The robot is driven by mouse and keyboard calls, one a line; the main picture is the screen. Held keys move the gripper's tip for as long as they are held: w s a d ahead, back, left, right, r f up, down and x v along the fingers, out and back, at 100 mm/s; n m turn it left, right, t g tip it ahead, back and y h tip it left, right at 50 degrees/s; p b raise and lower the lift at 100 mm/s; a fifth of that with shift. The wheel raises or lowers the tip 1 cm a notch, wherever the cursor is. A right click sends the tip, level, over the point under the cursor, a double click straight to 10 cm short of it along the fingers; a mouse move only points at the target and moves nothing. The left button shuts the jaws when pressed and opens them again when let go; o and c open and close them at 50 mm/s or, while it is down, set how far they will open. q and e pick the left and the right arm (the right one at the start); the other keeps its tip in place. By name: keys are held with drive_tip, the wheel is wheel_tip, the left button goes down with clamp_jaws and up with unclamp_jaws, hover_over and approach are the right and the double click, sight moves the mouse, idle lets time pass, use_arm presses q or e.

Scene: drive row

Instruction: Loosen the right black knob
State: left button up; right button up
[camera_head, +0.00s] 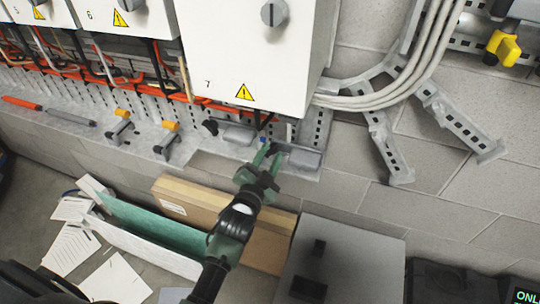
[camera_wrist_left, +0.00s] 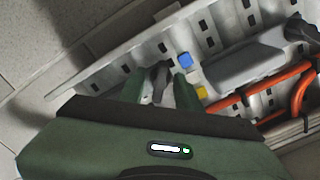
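The right black knob (camera_head: 282,147) sits at the right end of the grey rail, below the cabinet marked 7. It is largely hidden by my left gripper (camera_head: 268,155). In the left wrist view the dark knob (camera_wrist_left: 160,78) lies between the two green fingers of my left gripper (camera_wrist_left: 158,88). The fingers are apart, with light gaps seeming to show beside the knob. Another black knob (camera_head: 210,127) is farther left on the rail; it also shows in the left wrist view (camera_wrist_left: 298,31). My right gripper is not in view.
The white cabinet (camera_head: 245,60) overhangs the rail. Orange cables (camera_head: 170,92) run behind it. Yellow-topped clamps (camera_head: 170,127) stand to the left. A cardboard box (camera_head: 270,240), a grey box (camera_head: 350,262) and papers (camera_head: 75,250) lie below.

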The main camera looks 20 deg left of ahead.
use_arm(q)
drive_tip(key=s+b, duration=0.1)
drive_tip(key=s, duration=0.6)
drive_tip(key=shift+s, duration=0.4)
drive_tip(key=shift+a, duration=0.1)
drive_tip(key=s+d+f+n+g, duration=0.1)
drive_tip(key=s+f+g, duration=0.25)
drive_tip(key=f, duration=0.75)
drive_tip(key=s+f+g, duration=0.2)
drive_tip(key=s+f, duration=0.2)
drive_tip(key=f, duration=0.7)
drive_tip(key=s+d+f+n+g, duration=0.1)
drive_tip(key=s+f+g, duration=0.15)
drive_tip(key=f, duration=0.85)
drive_tip(key=s+a+f+n+g, duration=0.1)
drive_tip(key=s+a+f+g, duration=0.1)
drive_tip(key=s+f, duration=0.4)
drive_tip(key=s+a+f+n+g, duration=0.1)
drive_tip(key=s+a+f+g, duration=0.2)
drive_tip(key=s+f, duration=0.4)
drive_tip(key=s+a+f+n+g, duration=0.1)
drive_tip(key=s+a+f+g, duration=0.2)
drive_tip(key=s, duration=1.7)
wheel_tip(320, 180, down, 4)
drive_tip(key=shift+s+r+n+g+y, duration=0.15)
drive_tip(key=shift+n+g+y, duration=0.15)
drive_tip(key=shift+n+g, duration=0.15)
